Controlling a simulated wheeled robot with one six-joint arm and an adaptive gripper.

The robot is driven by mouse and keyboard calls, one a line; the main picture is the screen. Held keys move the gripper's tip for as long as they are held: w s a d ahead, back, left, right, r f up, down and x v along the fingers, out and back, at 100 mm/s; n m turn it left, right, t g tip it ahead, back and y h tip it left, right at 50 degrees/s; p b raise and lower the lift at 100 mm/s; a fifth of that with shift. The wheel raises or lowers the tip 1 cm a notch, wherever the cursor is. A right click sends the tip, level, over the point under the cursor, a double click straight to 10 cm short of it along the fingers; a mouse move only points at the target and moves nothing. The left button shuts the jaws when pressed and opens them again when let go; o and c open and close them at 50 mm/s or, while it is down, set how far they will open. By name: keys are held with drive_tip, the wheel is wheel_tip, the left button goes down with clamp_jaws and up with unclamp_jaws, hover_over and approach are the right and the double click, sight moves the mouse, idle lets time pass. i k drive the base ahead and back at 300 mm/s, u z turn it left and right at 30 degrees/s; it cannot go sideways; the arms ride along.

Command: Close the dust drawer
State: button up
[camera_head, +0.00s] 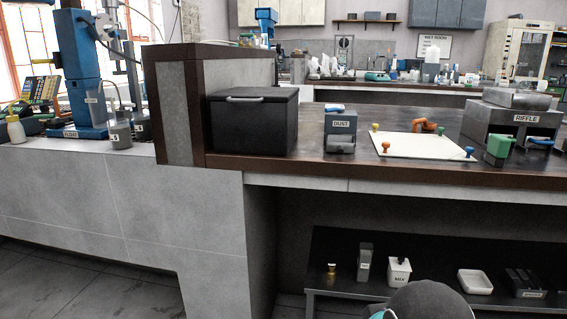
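A small grey box labelled DUST (341,124) stands on the dark bench top, left of a white board, with a blue-and-white part on its top. Below the label, a lighter grey drawer-like part (341,144) shows at the front and seems to stick out a little; how far is too small to tell. My gripper is not in view. A dark rounded part with a teal edge at the bottom of the picture seems to be my own arm.
A black lidded box (254,122) stands left of the DUST box. A white board (424,146) with coloured knobs and an orange object (428,126) lies to its right. A RIFFLE unit (512,118) and a green-topped box (498,148) stand farther right. A low shelf (430,258) holds small items.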

sight(340, 144)
drive_tip(key=u, duration=0.3)
drive_tip(key=i, duration=1.05)
drive_tip(key=z, duration=1.95)
drive_tip(key=k, duration=1.3)
drive_tip(key=u, duration=1.05)
